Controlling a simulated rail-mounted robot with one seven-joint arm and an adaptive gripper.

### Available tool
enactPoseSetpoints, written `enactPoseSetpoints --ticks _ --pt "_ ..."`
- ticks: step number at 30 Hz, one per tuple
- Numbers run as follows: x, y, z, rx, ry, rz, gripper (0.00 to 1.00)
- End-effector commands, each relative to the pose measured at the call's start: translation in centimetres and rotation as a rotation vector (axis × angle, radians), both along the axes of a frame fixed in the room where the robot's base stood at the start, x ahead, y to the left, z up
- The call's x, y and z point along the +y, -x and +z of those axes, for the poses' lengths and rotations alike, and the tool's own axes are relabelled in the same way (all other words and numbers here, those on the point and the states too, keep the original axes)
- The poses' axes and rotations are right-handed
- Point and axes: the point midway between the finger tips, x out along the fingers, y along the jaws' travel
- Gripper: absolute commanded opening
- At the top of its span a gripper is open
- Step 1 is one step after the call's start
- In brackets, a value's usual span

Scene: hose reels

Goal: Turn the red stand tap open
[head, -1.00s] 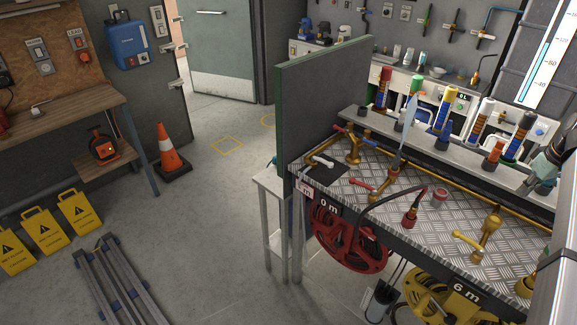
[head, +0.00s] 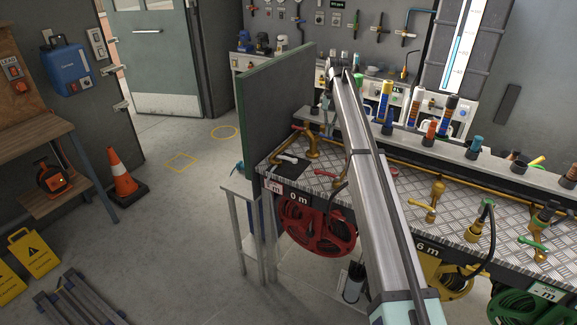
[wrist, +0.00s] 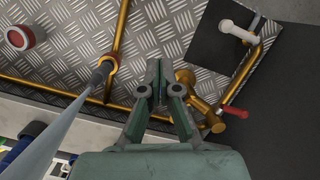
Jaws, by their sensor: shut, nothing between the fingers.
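A brass tap with a red handle (head: 326,172) stands on the chequered metal bench above the red reel (head: 318,228). My arm partly covers its body in the head view. I cannot make this tap out in the wrist view. A brass pipe fitting with a red lever (wrist: 236,112) shows in the wrist view, beside and right of my gripper (wrist: 158,78). The same fitting (head: 312,146) is at the bench's left end in the head view. My gripper is shut and empty above the bench, pointing down. My arm hides most of it in the head view.
A white-handled piece (wrist: 238,32) lies on a black mat. A pale upright rod (wrist: 58,122) stands left of my gripper, in a brass collar. A yellow tap (head: 426,204) and green tap (head: 533,244) stand farther right. A green-edged partition (head: 270,105) closes the left end.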

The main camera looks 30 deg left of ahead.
Motion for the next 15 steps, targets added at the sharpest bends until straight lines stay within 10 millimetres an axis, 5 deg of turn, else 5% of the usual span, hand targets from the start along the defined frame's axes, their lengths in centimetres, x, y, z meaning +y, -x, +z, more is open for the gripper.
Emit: enactPoseSetpoints --ticks 15 --pt "-0.5 1.0 -1.8 0.012 0.047 -0.154 0.00"
